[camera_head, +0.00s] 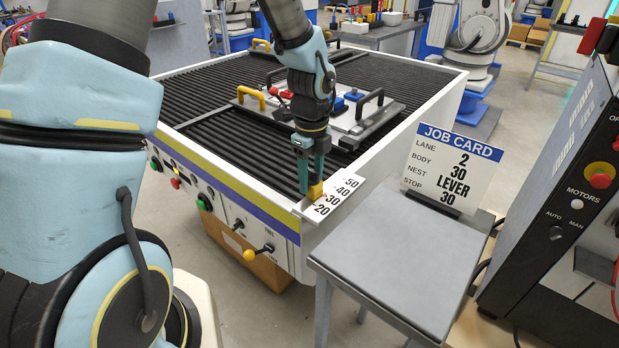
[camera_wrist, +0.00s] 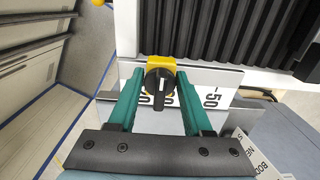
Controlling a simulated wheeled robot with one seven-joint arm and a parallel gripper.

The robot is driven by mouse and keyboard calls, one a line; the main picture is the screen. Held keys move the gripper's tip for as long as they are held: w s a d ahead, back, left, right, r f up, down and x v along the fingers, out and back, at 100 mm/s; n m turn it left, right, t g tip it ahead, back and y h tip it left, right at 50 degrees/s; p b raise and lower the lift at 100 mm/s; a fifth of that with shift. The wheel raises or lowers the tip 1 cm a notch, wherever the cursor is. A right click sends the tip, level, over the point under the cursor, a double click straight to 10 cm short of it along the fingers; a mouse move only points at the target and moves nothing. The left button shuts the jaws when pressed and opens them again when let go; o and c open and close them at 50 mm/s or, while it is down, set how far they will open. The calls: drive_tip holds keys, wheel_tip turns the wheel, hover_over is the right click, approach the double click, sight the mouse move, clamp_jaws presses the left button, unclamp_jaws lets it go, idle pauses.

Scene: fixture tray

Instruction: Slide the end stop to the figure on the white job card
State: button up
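The end stop is a yellow block (camera_head: 315,192) with a black knob (camera_wrist: 160,84) on top, at the tray's near right corner. It stands beside a white scale plate (camera_head: 350,183) marked 20, 30, 40 and 50. In the head view it is close to the 30 and 40 marks; I cannot read its exact setting. In the wrist view it hides part of the figures. My gripper (camera_head: 311,178) points down over it. Its green fingers (camera_wrist: 160,90) stand apart on either side of the knob, with small gaps visible. The white job card (camera_head: 450,165) reads STOP 30.
The black ribbed fixture tray (camera_head: 222,158) has a white rim, and a plate with handles and coloured parts lies on it. A grey side table (camera_head: 385,270) carries the card. A dark control cabinet (camera_head: 560,220) stands at the right. A yellow-knobbed lever (camera_head: 249,255) sticks out of the front panel.

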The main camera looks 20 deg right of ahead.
drive_tip(key=o, duration=0.3)
wheel_tip(320, 180, up, 11)
drive_tip(key=shift+f+b, duration=0.1)
drive_tip(key=shift+b, duration=0.75)
drive_tip(key=a+f+n+t, duration=0.1)
drive_tip(key=a+f+n, duration=0.1)
drive_tip(key=a+n, duration=2.6)
drive_tip(key=shift+s+a+f+n+t, duration=0.15)
drive_tip(key=shift+s+f+n+t, duration=0.2)
drive_tip(key=shift+n, duration=0.25)
